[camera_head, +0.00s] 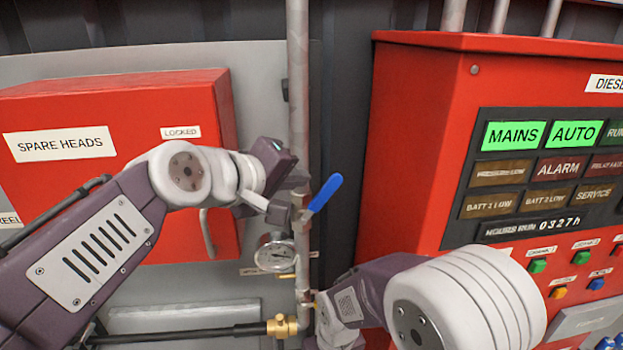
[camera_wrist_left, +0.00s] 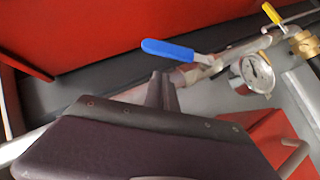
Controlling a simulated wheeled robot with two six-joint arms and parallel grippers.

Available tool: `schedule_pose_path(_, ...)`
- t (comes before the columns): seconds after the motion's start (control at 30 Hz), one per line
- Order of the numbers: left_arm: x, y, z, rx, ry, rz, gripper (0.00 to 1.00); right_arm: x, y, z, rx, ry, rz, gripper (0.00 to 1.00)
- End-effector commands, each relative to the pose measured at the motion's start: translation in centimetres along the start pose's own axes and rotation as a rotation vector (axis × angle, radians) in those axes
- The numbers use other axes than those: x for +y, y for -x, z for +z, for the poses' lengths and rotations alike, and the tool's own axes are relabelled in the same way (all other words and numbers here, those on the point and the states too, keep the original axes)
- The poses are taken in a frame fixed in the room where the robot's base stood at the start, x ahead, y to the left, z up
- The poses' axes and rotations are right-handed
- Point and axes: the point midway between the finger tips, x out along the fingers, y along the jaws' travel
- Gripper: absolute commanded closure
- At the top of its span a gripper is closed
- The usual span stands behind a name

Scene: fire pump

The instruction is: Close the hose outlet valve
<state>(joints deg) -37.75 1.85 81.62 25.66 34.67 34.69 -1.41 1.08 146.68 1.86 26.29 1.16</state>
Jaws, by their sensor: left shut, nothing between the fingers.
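A valve with a blue lever (camera_head: 325,193) sits on the vertical grey pipe (camera_head: 298,80); its lever slants up and right, off the pipe's line. The blue lever also shows in the left wrist view (camera_wrist_left: 167,49). A smaller yellow lever (camera_head: 287,276) is lower on the pipe, above a brass hose fitting (camera_head: 282,326). My left gripper (camera_head: 284,165) is by the pipe, just above and left of the blue lever. In the left wrist view its fingers (camera_wrist_left: 161,91) are shut and empty, close to the lever's base; contact is unclear. My right gripper is out of view.
A round gauge (camera_head: 275,252) is left of the pipe, below the blue lever. A red SPARE HEADS box (camera_head: 110,110) is at left, and a red control cabinet (camera_head: 415,140) stands close on the right. A black hose (camera_head: 190,334) runs left from the brass fitting.

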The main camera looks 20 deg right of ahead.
Motion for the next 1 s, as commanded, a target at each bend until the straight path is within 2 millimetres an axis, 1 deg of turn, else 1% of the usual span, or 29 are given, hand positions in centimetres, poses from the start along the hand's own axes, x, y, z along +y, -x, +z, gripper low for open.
schedule_pose_path(0.03, 0.2, -0.4, 0.8, -0.006, -0.003, 0.0, 1.0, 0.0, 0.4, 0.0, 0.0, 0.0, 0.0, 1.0)
schedule_pose_path(0.1, 0.2, -1.1, 1.4, -0.005, -0.002, 0.0, 1.0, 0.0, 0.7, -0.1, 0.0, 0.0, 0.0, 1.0)
schedule_pose_path(0.27, 0.1, -1.9, 2.3, -0.002, -0.002, 0.002, 1.0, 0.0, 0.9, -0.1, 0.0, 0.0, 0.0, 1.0)
schedule_pose_path(0.67, 0.1, -2.1, 2.3, 0.0, -0.003, 0.0, 1.0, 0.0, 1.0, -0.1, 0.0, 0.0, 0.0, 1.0)
schedule_pose_path(0.87, 0.1, -1.9, 2.1, -0.001, -0.031, -0.029, 1.0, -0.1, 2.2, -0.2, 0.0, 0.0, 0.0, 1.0)
schedule_pose_path(1.0, -0.1, -1.9, 2.2, -0.001, -0.047, -0.044, 1.0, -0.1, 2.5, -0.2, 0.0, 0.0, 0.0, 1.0)
